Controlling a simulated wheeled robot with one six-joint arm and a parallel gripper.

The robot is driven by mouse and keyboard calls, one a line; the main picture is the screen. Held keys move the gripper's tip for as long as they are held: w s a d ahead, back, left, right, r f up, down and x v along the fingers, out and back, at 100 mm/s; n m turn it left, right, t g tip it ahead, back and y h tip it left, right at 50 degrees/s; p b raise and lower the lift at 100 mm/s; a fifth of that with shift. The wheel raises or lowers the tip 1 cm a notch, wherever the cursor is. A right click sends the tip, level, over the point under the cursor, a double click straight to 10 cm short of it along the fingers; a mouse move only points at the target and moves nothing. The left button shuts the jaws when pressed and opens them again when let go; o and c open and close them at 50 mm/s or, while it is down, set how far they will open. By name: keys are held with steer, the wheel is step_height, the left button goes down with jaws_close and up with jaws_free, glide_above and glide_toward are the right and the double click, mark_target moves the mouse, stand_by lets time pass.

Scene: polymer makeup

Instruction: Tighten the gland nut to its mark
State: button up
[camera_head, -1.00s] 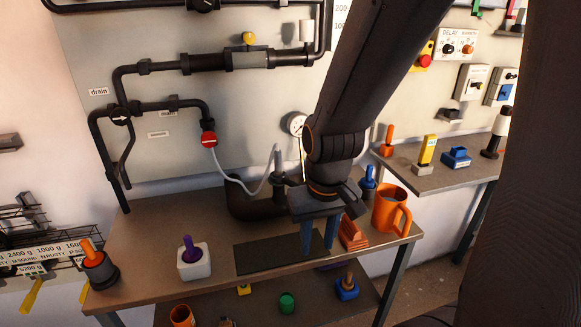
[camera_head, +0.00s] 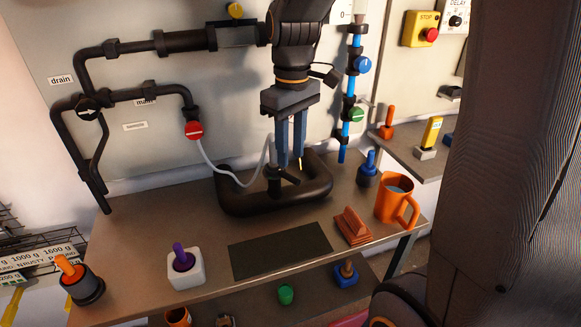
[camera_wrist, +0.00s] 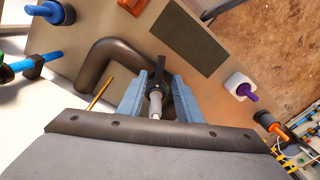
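A dark upright fitting (camera_head: 274,180) with a short black lever stands on the black U-shaped pipe (camera_head: 228,200) on the bench. I cannot tell which part of it is the gland nut, and no mark is readable. In the wrist view the fitting (camera_wrist: 164,78) has a pale grey cylinder (camera_wrist: 156,104) on its near end. My gripper (camera_head: 291,162) points down with blue fingers apart, just above and beside the fitting in the head view. In the wrist view my gripper (camera_wrist: 163,80) has one finger on each side of the fitting; contact cannot be told.
A thin orange rod (camera_wrist: 98,93) stands by the pipe. A grey hose (camera_head: 222,178) runs from the red valve (camera_head: 194,130) towards the fitting. The bench also holds an orange mug (camera_head: 392,203), a brick-coloured block (camera_head: 352,228) and a white purple-handled block (camera_head: 186,271). The dark mat (camera_head: 280,251) is bare.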

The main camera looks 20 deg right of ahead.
mark_target(284, 175)
steer(key=shift+f+p, duration=0.4)
steer(key=shift+f, duration=2.4)
jaws_close()
